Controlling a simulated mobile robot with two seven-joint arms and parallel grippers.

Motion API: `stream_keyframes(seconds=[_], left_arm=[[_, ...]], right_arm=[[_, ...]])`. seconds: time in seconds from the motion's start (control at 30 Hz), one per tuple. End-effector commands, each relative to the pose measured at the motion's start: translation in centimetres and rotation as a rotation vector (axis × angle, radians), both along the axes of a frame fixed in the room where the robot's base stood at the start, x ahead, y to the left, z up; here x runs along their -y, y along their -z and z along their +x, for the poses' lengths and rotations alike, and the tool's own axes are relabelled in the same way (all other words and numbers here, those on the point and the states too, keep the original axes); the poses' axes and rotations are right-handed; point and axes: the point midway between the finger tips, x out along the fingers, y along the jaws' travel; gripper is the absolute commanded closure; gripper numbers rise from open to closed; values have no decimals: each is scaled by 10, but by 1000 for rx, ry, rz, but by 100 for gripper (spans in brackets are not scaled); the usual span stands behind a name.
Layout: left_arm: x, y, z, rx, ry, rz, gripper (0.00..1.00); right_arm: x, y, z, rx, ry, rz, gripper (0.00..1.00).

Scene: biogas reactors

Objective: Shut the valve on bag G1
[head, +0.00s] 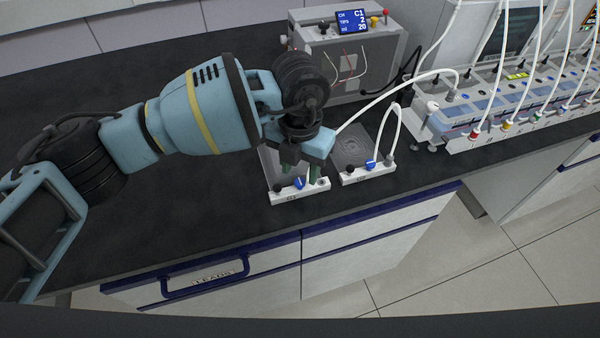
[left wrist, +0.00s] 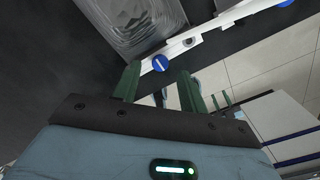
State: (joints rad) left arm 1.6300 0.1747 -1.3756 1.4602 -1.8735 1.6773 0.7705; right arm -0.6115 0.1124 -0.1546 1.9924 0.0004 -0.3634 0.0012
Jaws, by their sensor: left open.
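Bag G1 (head: 270,160) lies flat on the dark bench, with a white front strip (head: 313,192) that carries a blue valve (head: 299,183). My left gripper (head: 301,170) points down over this strip, its green fingers open and empty. In the left wrist view, the blue valve (left wrist: 160,63), with a white line across it, appears between the tips of my left gripper (left wrist: 158,74). I cannot tell whether a fingertip touches it. The gripper and wrist hide part of the bag. My right gripper is not in view.
Bag G2 (head: 350,148) lies to the right with its own blue valve (head: 371,165) and a white tube. A grey box with a display (head: 352,22) stands behind. A rack with several tubes (head: 500,110) is at the right. The bench is clear at left.

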Motion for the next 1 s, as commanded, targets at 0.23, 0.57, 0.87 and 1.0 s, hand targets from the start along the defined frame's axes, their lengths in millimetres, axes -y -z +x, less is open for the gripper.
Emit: stream_keyframes(seconds=[0.23,0.57,0.87,1.0], left_arm=[[0,23,0,0,0,-1,57],[0,26,0,0,1,-1,59],[0,26,0,0,0,-1,98],[0,25,0,0,3,-1,100]], right_arm=[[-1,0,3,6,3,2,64],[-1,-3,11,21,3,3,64],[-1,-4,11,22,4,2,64],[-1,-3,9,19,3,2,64]])
